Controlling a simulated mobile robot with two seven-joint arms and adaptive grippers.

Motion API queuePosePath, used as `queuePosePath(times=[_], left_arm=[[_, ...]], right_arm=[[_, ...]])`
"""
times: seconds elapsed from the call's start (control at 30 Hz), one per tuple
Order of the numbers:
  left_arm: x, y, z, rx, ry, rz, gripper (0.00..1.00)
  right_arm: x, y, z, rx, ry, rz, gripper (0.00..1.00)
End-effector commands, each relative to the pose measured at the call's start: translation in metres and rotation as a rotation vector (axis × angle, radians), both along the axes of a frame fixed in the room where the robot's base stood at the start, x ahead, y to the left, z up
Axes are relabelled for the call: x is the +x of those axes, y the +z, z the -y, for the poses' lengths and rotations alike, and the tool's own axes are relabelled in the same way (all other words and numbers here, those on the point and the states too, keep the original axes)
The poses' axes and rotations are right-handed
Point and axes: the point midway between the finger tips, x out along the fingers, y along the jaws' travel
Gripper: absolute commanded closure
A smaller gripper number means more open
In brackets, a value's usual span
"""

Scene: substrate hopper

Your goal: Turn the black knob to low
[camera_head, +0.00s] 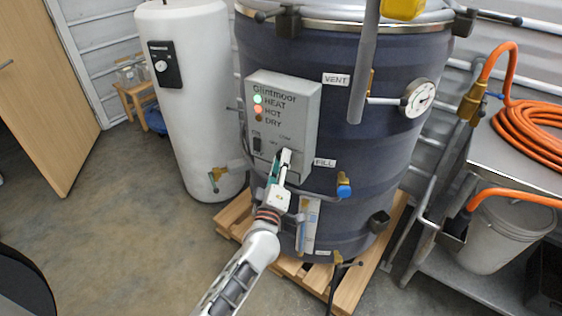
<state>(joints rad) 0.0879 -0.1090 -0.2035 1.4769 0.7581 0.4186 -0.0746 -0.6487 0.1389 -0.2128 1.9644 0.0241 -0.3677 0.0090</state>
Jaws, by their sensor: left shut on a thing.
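A grey control box (303,97) marked Glintmoor is fixed to the front of a large dark blue vessel (350,110). It has lights labelled HEAT, HOT and DRY; the top one glows green and the middle one red. A black switch (257,144) sits at its lower left. My left gripper (284,160) is at the lower right of the box, with its fingers closed around the black knob. The fingers hide nearly all of the knob, so its pointer and setting cannot be read. My right gripper is out of view.
A blue-handled tap (344,187) and a pressure gauge (418,98) stick out from the vessel, which stands on a wooden pallet (358,284). A white tank (205,110) is at left. A steel bench with an orange hose (525,130) is at right.

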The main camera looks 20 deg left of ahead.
Motion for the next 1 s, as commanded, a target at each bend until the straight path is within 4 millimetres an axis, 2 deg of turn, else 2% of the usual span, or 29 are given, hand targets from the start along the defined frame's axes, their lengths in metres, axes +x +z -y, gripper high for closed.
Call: queuePosePath(times=[0.07,0.1,0.17,0.47,0.6,0.77,1.0], left_arm=[[0.0,-0.001,0.0,0.0,0.001,-0.001,0.93],[0.0,-0.001,0.0,0.0,0.001,-0.001,0.66],[0.0,-0.001,0.0,0.0,0.001,-0.001,0.55],[0.0,0.0,0.0,0.001,0.0,0.0,0.55],[-0.007,-0.002,0.0,0.001,0.0,-0.001,0.55],[-0.031,-0.008,0.002,0.001,0.0,-0.004,0.55],[-0.079,-0.019,0.006,0.002,0.0,-0.003,0.55]], right_arm=[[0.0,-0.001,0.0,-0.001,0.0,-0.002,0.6],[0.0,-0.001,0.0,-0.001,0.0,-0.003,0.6],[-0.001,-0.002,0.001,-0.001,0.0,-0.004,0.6],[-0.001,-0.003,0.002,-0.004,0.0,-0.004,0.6],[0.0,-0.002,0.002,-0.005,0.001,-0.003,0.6],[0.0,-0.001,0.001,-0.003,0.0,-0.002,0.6],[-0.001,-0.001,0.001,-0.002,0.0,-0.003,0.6]])
